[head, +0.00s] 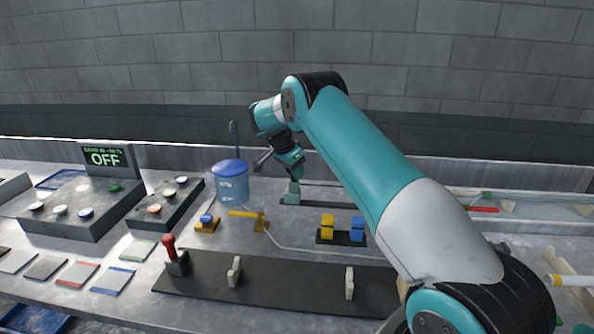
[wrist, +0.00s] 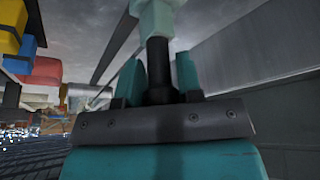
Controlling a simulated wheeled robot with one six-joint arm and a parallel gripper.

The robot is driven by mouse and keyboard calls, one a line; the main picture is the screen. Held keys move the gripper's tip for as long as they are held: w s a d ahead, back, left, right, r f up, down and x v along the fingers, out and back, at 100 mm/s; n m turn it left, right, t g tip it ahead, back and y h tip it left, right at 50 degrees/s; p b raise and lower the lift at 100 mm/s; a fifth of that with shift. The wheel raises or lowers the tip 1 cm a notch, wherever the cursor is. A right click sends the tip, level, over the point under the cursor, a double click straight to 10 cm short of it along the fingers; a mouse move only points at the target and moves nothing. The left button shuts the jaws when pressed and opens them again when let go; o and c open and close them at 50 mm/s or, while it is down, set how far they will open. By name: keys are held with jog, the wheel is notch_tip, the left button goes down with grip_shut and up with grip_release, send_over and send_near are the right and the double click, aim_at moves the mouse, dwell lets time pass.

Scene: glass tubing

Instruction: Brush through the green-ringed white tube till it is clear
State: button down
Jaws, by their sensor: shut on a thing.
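My gripper (head: 293,170) reaches down at the back middle of the bench. In the wrist view my gripper (wrist: 158,85) is shut on a black stem (wrist: 158,58), its teal fingers on either side. A pale green fitting (wrist: 157,17) sits at the stem's far end. In the head view the pale green fitting (head: 294,189) is just below the fingers, over a dark strip (head: 320,205); I cannot tell if it touches. I cannot pick out a green-ringed white tube or brush bristles with certainty. A white tube (head: 575,281) with a yellow band lies at the right edge.
A blue-lidded container (head: 230,182) stands left of my gripper. A yellow-and-blue block holder (head: 341,232) and a dark board (head: 275,285) with white supports lie in front. Button panels (head: 70,215) and a sign reading OFF (head: 105,157) are at the left.

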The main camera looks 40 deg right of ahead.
jog(key=c, duration=1)
grip_release()
jog(key=shift+o, duration=0.2)
jog(key=p+v, duration=0.3)
jog(key=v, duration=1.4)
jog(key=shift+r, duration=0.2)
jog(key=shift+a, duration=0.15)
